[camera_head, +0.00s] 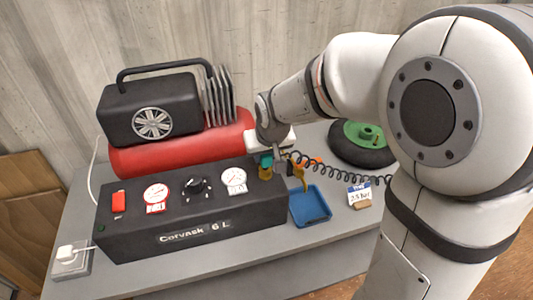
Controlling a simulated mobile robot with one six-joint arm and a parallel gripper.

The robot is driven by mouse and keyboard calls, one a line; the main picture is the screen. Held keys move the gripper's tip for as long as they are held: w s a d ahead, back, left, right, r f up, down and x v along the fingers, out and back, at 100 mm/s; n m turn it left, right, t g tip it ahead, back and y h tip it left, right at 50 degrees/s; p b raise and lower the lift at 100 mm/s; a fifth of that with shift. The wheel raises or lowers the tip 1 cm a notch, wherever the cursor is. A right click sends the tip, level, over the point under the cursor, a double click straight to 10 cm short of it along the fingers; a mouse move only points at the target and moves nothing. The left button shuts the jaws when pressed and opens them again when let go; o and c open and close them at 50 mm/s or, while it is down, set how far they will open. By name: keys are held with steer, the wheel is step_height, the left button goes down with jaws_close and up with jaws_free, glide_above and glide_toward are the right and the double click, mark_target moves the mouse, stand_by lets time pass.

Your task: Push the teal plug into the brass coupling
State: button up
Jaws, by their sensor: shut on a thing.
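My gripper (273,160) is at the right end of the black compressor panel, pointing down, and shut on the teal plug (266,160). The brass coupling (265,173) is a small yellowish piece at the panel's right end, directly below the teal plug. The two look in line and very close. I cannot tell whether the plug is only touching the coupling or partly inside it. The gripper hides part of the plug.
The black compressor panel (190,222) has gauges and a knob, with a red tank (180,152) behind. A dark coiled hose (335,172) runs right from beside my gripper. A blue tray (310,205), a sign (359,194) and a green-hubbed wheel (362,140) are right.

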steer(key=shift+f+b, duration=0.5)
steer(key=shift+f, duration=0.05)
steer(key=o, duration=1)
steer(key=v, duration=0.7)
steer(key=shift+s+r, duration=0.2)
steer(key=shift+r, duration=0.15)
steer(key=s+d+f+m, duration=0.1)
steer(key=s+d, duration=0.3)
steer(key=s, duration=0.1)
steer(key=s+d+m+g, duration=0.1)
steer(key=s+d, duration=0.4)
steer(key=s, duration=0.1)
steer(key=s+d+f+m+h, duration=0.1)
steer(key=s+d, duration=0.4)
steer(key=shift+s+f, duration=0.25)
steer(key=shift+f, duration=0.1)
